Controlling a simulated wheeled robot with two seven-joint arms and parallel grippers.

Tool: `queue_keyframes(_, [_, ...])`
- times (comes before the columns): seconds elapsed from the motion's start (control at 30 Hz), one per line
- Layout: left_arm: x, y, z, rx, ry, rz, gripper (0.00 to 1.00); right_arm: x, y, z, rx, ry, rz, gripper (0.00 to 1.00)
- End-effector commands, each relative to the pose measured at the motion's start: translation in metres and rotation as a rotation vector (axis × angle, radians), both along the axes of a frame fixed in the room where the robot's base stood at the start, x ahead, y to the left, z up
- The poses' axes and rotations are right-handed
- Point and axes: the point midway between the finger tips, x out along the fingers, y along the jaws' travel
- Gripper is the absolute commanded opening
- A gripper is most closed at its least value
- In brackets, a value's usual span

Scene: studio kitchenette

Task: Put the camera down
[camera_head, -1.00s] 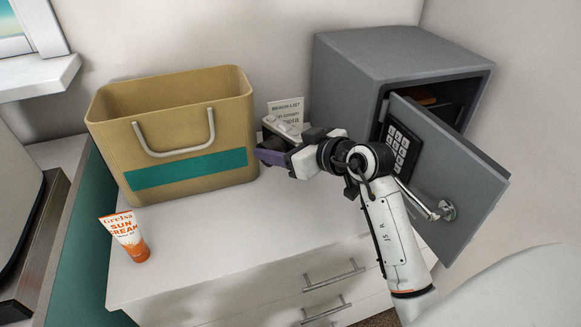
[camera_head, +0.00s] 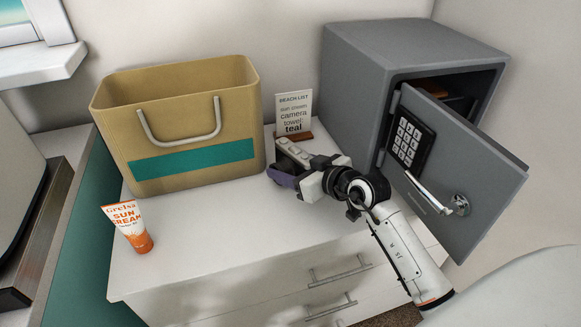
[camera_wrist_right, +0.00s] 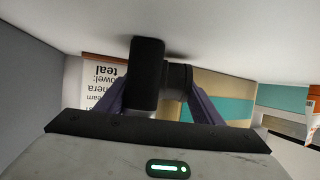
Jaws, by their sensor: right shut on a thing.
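The camera (camera_wrist_right: 147,78) is a black body with a short round barrel, seen in the right wrist view between the purple fingers of my right gripper (camera_wrist_right: 160,98). The gripper is shut on it. A shadow lies on the white top close to the camera; I cannot tell whether they touch. In the head view my right gripper (camera_head: 279,166) is low over the white dresser top (camera_head: 220,225), between the tan bag and the safe. My left gripper is not in view.
The tan bag (camera_head: 190,105) with a teal band stands left of the gripper. A beach list card (camera_head: 293,115) stands behind it. The grey safe (camera_head: 400,50) is at right, its door (camera_head: 460,170) open. A sun cream tube (camera_head: 128,228) stands front left. The dresser's middle front is clear.

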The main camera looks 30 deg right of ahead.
Motion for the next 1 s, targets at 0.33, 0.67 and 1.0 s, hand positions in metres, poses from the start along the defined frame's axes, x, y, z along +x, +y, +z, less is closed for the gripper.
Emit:
queue_keyframes(0.33, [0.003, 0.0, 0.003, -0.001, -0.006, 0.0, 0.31, 0.0, 0.0, -0.002, 0.001, 0.0, 0.0, 0.78])
queue_keyframes(0.67, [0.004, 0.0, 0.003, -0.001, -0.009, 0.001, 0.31, 0.0, 0.0, -0.001, -0.001, 0.0, 0.0, 0.8])
queue_keyframes(1.0, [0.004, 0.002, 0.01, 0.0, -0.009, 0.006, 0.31, -0.049, -0.007, 0.022, 0.003, 0.0, 0.0, 0.8])
